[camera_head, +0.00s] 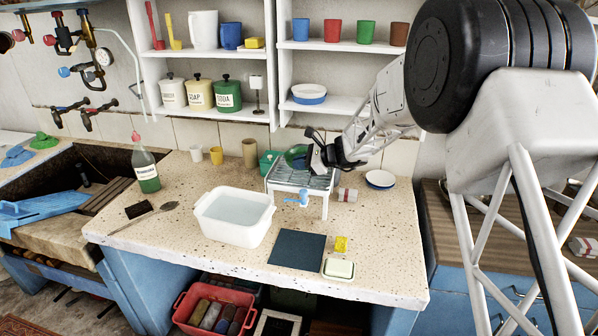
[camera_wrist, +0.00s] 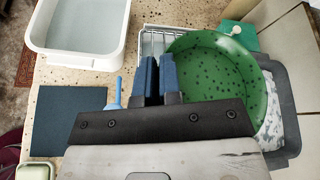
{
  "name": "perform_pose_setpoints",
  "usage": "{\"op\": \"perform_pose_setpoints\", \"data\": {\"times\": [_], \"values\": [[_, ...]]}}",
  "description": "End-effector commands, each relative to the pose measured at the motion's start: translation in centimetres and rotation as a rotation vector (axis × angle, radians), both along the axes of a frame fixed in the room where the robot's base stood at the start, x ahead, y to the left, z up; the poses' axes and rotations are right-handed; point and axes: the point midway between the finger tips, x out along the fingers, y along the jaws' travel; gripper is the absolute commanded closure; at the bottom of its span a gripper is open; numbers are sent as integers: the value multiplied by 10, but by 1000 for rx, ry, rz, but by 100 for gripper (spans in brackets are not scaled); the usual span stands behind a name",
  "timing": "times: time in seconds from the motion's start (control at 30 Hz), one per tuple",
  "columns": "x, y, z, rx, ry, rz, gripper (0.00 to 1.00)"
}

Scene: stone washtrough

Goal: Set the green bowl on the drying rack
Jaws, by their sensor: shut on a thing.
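The green bowl (camera_wrist: 220,65) has dark speckles. My gripper (camera_wrist: 156,75) is shut on its near-left rim in the wrist view. In the head view the bowl (camera_head: 296,157) is at the top of the drying rack (camera_head: 325,183), towards its back, with my gripper (camera_head: 318,160) at its right side. I cannot tell whether the bowl touches the rack or hangs just above it. The white wire rack (camera_wrist: 150,43) shows beside the bowl in the wrist view, largely covered by the bowl and my fingers.
A white basin (camera_head: 236,232) of water stands left of the rack. A light blue object (camera_head: 301,198) is at the rack's front. A green box (camera_head: 268,160) stands behind left, a white-and-blue dish (camera_head: 380,179) at right. A dark mat (camera_head: 297,249) lies in front.

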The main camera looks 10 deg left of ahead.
Motion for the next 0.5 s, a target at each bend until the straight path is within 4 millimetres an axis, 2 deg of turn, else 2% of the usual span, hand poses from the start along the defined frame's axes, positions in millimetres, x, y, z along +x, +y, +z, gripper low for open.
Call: {"op": "perform_pose_setpoints", "data": {"times": [0.37, 0.5], "values": [[8, 4, -1, 0, -1, 0, 100], [8, 4, -18, 0, 1, 0, 100]]}}
